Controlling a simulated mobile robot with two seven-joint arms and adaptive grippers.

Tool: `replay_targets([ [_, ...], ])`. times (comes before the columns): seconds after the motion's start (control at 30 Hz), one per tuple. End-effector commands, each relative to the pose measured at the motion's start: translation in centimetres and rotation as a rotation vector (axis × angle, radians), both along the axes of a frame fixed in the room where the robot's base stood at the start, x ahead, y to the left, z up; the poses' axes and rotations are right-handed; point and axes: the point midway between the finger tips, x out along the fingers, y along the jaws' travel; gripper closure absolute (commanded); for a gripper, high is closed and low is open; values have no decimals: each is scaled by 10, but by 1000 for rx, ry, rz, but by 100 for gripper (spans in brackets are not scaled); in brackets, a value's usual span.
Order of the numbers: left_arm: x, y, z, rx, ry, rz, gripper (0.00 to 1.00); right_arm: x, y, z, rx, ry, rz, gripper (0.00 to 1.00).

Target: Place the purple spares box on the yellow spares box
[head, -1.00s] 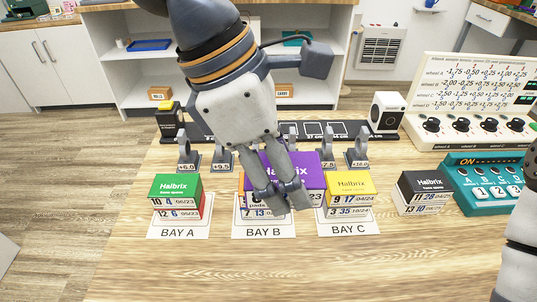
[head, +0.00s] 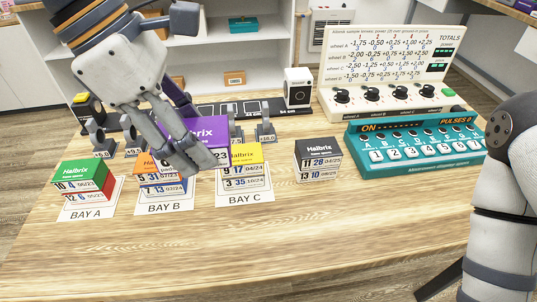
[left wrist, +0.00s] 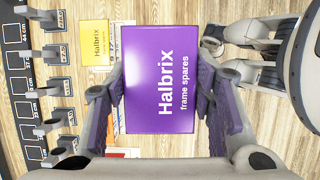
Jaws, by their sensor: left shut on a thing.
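The purple spares box (head: 208,131) is held in my left gripper (head: 197,146), which is shut on it. In the left wrist view the purple box (left wrist: 160,80) lies between the two fingers, its lettered top facing the camera. In the head view it appears raised above the bays, between BAY B and BAY C. The yellow spares box (head: 249,154) stands at BAY C, partly hidden behind the purple box. In the left wrist view the yellow box (left wrist: 95,45) is lower and to the upper left, apart from the purple one.
A black box (head: 318,152), a teal console (head: 415,160) and a dial panel (head: 390,75) are to the right. The front table area is clear.

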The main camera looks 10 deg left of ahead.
Motion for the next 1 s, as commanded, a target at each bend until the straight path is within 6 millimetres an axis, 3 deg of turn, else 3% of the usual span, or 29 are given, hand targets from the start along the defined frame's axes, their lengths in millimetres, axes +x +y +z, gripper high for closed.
replay_targets([
  [0.17, 7, 5, -3, 0, 4, 1, 81, 0, 0, 0, 1, 0, 1, 30],
  [0.3, 45, 0, -22, 3, 9, 2, 81, -1, 0, -1, 1, 3, 1, 30],
  [0.47, 97, -6, -55, 2, 20, 1, 81, -20, 0, -19, 1, 75, 1, 30],
  [0.6, 120, -9, -84, 2, 16, -1, 81, -28, 0, -26, 0, 104, 1, 30],
  [0.8, 140, -11, -105, 1, 9, -1, 81, -33, 0, -31, 1, 123, 1, 30],
  [1.0, 140, -11, -131, 1, 1, -1, 81, -34, 0, -31, 1, 123, 1, 30],
])
